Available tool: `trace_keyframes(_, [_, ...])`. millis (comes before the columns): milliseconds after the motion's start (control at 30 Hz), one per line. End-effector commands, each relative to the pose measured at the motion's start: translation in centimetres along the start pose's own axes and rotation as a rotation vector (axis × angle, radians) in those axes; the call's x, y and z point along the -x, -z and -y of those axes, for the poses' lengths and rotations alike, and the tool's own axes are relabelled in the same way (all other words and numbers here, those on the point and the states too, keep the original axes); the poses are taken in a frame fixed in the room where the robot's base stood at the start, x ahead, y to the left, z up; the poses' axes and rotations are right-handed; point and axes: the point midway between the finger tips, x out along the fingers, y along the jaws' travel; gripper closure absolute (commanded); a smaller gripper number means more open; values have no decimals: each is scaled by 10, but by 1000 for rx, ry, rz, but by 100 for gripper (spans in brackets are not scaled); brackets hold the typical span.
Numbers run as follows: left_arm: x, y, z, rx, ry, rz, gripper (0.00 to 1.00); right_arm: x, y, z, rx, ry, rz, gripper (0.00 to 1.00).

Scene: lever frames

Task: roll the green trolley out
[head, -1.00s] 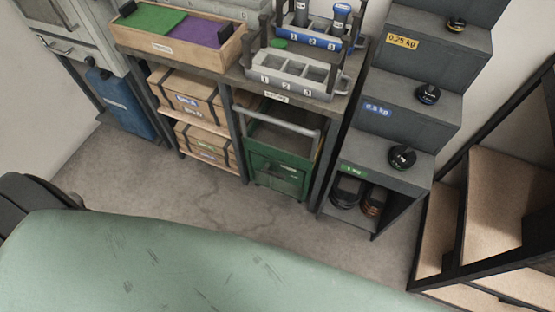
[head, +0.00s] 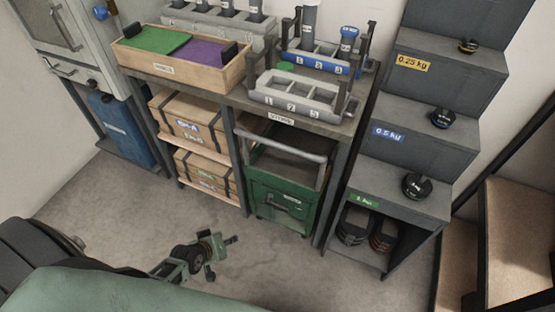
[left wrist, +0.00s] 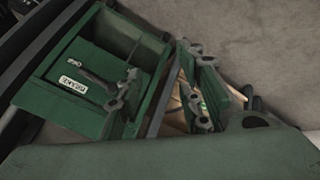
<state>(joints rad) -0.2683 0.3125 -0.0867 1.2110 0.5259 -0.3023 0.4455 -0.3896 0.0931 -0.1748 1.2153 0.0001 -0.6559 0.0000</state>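The green trolley (head: 285,190) stands under the bench, between the crate shelves and the stepped weight rack. Its grey handle bar (head: 281,142) runs across the top front. My left gripper (head: 219,247) is low over the floor, in front and to the left of the trolley, apart from it. In the left wrist view the trolley (left wrist: 100,50) with its white label fills the upper left. There the left gripper's two fingers (left wrist: 160,68) are spread with nothing held between them. My right gripper is in neither view.
Wooden crates (head: 190,118) sit on shelves left of the trolley. The dark stepped rack (head: 400,205) with weights stands close on its right. The bench top (head: 225,92) above holds trays and racks. The floor (head: 300,265) in front is clear apart from my arm.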

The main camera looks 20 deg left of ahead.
Motion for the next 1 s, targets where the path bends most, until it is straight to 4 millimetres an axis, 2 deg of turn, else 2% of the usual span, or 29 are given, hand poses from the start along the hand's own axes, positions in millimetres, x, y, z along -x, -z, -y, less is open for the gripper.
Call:
trace_keyframes(33, [-8, 35, -17, 85, -67, -54, 66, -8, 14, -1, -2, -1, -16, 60])
trace_keyframes(67, [-6, 56, -30, 143, -110, -79, 66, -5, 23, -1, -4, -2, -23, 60])
trace_keyframes(100, [0, 82, -50, 216, -173, -106, 66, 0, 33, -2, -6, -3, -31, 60])
trace_keyframes(200, [24, 139, -101, 382, -344, -141, 66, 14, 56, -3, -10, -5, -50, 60])
trace_keyframes(300, [60, 179, -152, 513, -517, -129, 66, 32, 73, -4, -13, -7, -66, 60])
trace_keyframes(333, [71, 186, -166, 545, -564, -116, 66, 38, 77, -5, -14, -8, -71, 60])
trace_keyframes(400, [98, 199, -194, 604, -661, -84, 66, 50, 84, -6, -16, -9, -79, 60])
trace_keyframes(500, [129, 207, -224, 659, -758, -31, 66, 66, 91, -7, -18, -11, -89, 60])
trace_keyframes(633, [151, 210, -244, 691, -818, 11, 66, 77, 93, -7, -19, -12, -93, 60])
trace_keyframes(767, [152, 214, -252, 700, -831, 19, 66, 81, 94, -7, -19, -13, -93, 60])
trace_keyframes(1000, [128, 222, -274, 699, -830, 16, 66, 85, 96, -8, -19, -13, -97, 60])
